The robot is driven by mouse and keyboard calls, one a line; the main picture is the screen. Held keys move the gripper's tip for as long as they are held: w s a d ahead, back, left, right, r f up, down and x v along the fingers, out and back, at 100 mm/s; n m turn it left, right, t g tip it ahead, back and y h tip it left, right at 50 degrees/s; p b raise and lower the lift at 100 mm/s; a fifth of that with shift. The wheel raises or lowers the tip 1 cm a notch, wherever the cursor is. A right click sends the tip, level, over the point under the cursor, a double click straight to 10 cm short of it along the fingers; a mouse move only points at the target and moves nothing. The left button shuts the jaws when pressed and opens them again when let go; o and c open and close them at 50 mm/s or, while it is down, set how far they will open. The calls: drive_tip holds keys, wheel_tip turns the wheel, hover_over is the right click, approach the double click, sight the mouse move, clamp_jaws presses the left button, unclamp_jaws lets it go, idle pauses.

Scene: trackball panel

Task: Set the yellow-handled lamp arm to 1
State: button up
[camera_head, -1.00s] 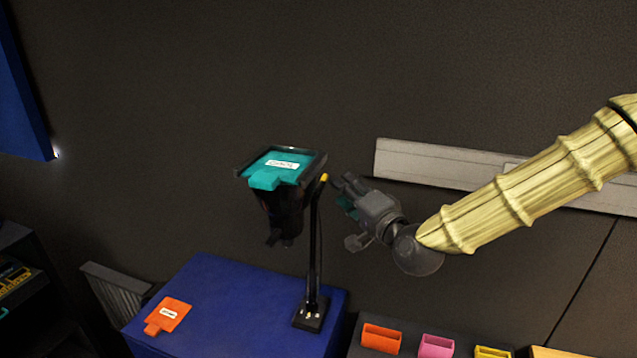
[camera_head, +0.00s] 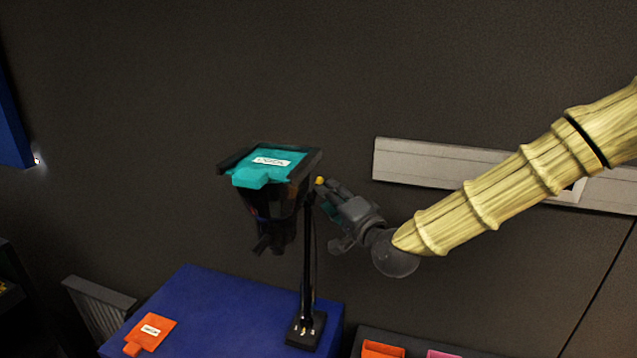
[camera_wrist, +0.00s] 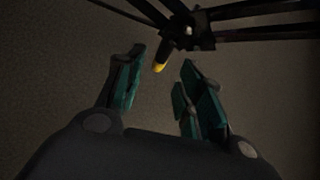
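The lamp arm's yellow handle (camera_head: 319,181) sits at the top of a thin black upright post (camera_head: 308,260), just right of the lamp head (camera_head: 275,205). The head carries a teal tray-like plate with a white label (camera_head: 268,161). In the wrist view the yellow handle (camera_wrist: 160,67) points toward the gap between my fingers. My gripper (camera_head: 328,193) is at the handle's right side, close to it. The wrist view shows my gripper (camera_wrist: 160,83) open, with its teal-padded fingers apart and the handle's tip near the fingertips. I cannot tell whether anything touches. No position marks are readable.
The post's base (camera_head: 306,330) stands on a blue box top (camera_head: 220,300). An orange labelled plate (camera_head: 150,333) lies at its left. Orange (camera_head: 382,350) and pink bins stand at the lower right. A grey rail (camera_head: 440,163) runs along the dark wall behind.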

sight(318, 182)
drive_tip(key=p+x, duration=0.2)
drive_tip(key=x, duration=0.5)
drive_tip(key=shift+d+p, duration=0.1)
drive_tip(key=shift+p, duration=0.25)
clamp_jaws()
